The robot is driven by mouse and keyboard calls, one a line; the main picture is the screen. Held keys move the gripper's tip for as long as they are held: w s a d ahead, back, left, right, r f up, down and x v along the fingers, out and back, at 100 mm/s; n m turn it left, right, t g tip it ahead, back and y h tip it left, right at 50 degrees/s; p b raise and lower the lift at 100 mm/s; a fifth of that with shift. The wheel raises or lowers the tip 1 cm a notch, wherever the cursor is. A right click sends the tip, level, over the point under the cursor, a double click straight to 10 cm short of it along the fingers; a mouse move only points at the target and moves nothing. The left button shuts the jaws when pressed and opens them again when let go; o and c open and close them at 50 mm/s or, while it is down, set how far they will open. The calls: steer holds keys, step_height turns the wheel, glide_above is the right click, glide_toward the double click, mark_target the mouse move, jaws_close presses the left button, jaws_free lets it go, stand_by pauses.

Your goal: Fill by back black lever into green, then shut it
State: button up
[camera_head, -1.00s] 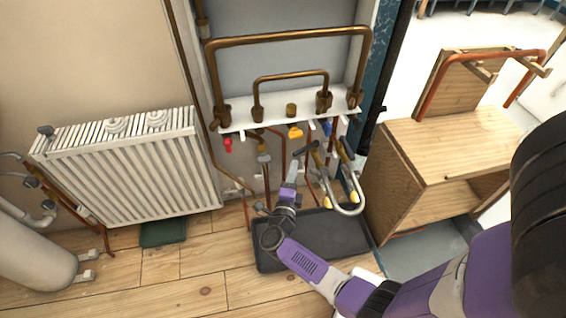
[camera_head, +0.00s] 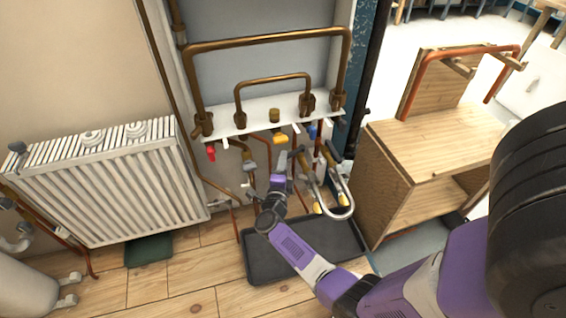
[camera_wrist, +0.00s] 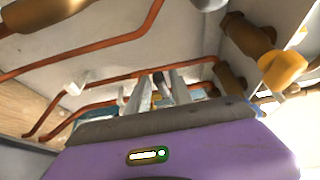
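My gripper (camera_head: 281,158) is raised beneath the white pipe shelf, among the copper pipes. In the wrist view its two fingers (camera_wrist: 160,88) point up and stand apart. A small dark piece (camera_wrist: 159,84) shows between them; I cannot tell whether it is the black lever or whether the fingers touch it. No black lever is clear in the head view. I see no water flowing.
The white shelf (camera_head: 240,125) carries red (camera_head: 211,153), yellow (camera_head: 280,138) and blue (camera_head: 313,131) parts. A bent grey pipe (camera_head: 345,205) hangs right of my gripper. A black tray (camera_head: 262,268) lies below. A radiator (camera_head: 100,190) stands left, a wooden bench (camera_head: 435,145) right.

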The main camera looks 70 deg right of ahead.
jaws_close()
stand_by(1.2)
